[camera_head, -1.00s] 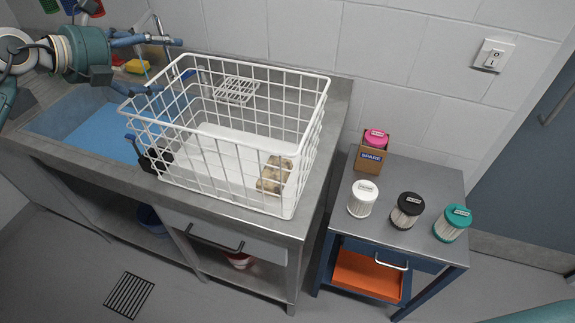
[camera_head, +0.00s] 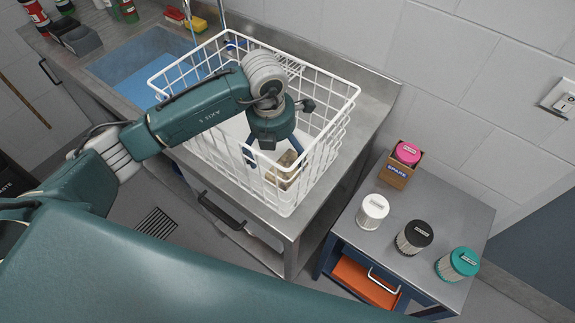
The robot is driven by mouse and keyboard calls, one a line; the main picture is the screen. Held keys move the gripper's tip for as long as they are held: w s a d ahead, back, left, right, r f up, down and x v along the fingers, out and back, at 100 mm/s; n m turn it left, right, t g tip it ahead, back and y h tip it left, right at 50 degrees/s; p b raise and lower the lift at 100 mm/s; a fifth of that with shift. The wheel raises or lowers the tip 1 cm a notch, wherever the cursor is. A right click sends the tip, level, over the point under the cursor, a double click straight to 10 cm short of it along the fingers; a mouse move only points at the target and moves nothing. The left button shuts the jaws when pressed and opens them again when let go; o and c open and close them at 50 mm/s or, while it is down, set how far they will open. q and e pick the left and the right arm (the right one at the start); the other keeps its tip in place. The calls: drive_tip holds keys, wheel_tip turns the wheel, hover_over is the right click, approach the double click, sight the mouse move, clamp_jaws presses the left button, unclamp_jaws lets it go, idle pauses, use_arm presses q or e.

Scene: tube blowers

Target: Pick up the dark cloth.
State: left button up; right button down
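I cannot make out a dark cloth in this view. My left arm reaches in from the left over the white wire basket (camera_head: 335,137), and my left gripper (camera_head: 273,155) points down inside it. Its blue fingers look spread apart, with nothing seen between them, though the wires partly cover the tips. A tan, crumpled-looking item (camera_head: 283,169) lies on the basket floor just beside the fingers, partly hidden by wires and gripper. My arm and gripper hide part of the basket's inside. My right gripper is not in view.
The basket stands on a steel counter (camera_head: 371,100) beside a blue-bottomed sink (camera_head: 140,86). A lower side table (camera_head: 440,200) at right holds white (camera_head: 373,211), black (camera_head: 414,237) and teal (camera_head: 457,264) filters, and a pink one (camera_head: 407,153) in a "SPARE" box (camera_head: 396,172).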

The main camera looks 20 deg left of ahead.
sight(283, 164)
use_arm(q)
drive_tip(key=shift+w+d+f, duration=0.1)
drive_tip(key=shift+d+f, duration=0.1)
drive_tip(key=shift+f, duration=0.1)
drive_tip(key=f+p, duration=0.2)
drive_tip(key=f, duration=0.1)
drive_tip(key=f+p, duration=0.1)
drive_tip(key=shift+w+d+f, duration=0.15)
drive_tip(key=shift+d, duration=0.1)
drive_tip(key=shift+f, duration=0.3)
drive_tip(key=shift+w, duration=0.1)
drive_tip(key=c, duration=1.1)
drive_tip(key=shift+c, duration=0.2)
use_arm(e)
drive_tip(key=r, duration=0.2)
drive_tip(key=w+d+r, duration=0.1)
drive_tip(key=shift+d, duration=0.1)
